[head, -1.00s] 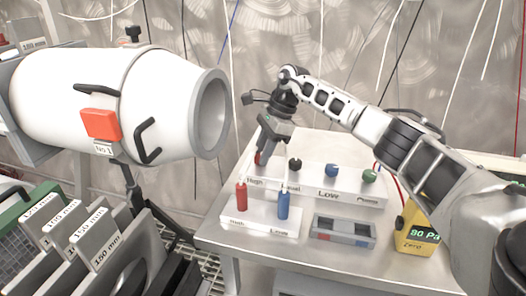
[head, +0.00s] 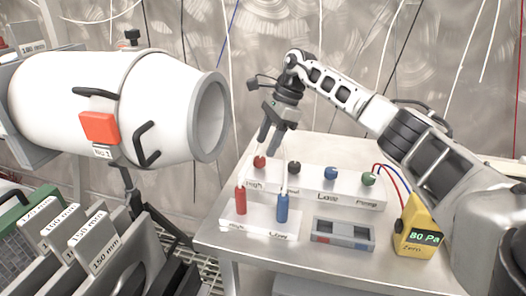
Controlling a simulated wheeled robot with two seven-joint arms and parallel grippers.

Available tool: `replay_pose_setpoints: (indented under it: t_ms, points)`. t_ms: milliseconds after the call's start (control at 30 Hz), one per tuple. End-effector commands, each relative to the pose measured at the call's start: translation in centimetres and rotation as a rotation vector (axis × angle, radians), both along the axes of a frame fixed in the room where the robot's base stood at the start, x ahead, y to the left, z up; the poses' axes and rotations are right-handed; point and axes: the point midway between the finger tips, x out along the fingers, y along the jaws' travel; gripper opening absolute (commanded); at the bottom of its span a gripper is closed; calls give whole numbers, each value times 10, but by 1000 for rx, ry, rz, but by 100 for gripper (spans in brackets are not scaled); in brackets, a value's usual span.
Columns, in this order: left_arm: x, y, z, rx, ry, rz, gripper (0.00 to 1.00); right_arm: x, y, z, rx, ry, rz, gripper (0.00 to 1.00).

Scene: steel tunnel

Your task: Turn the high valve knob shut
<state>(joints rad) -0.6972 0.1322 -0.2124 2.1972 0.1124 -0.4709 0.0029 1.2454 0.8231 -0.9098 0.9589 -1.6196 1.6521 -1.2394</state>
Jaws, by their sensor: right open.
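The high valve knob is the red knob (head: 260,162) at the left end of the white valve block (head: 310,183), above a label reading "High". My right gripper (head: 267,142) is open and empty, with its fingers pointing down just above and slightly right of the red knob. It looks apart from the knob. A black knob (head: 294,168), a blue knob (head: 331,173) and a green knob (head: 368,179) follow to the right on the same block. My left gripper is not in view.
A red post (head: 241,200) and a blue post (head: 282,207) stand on a white base in front. A grey tray (head: 342,233) and a yellow gauge (head: 417,228) reading 80 Pa sit on the table. A white cylinder (head: 70,105) is at left. Thin cables hang behind.

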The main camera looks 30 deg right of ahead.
Motion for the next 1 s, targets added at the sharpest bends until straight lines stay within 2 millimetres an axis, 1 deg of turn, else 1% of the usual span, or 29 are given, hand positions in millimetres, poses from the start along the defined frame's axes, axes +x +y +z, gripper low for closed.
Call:
replay_pose_setpoints:
  t_ms: [33, 200, 300, 433, 533, 633, 1000]
  points:
    - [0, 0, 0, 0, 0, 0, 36, 0, -5, 14, 1, -6, -2, 52]
    - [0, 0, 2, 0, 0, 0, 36, -5, -21, 53, 1, -6, -3, 52]
    - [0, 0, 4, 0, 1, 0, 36, -7, -29, 74, 1, -5, -2, 52]
    - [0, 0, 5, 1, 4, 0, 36, -9, -37, 94, 0, -3, -1, 52]
    - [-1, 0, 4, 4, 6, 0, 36, -10, -41, 103, -1, -3, 0, 52]
    - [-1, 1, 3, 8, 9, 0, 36, -11, -43, 107, -1, -1, 1, 52]
    - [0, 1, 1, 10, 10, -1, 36, -12, -43, 108, 0, -1, 1, 52]
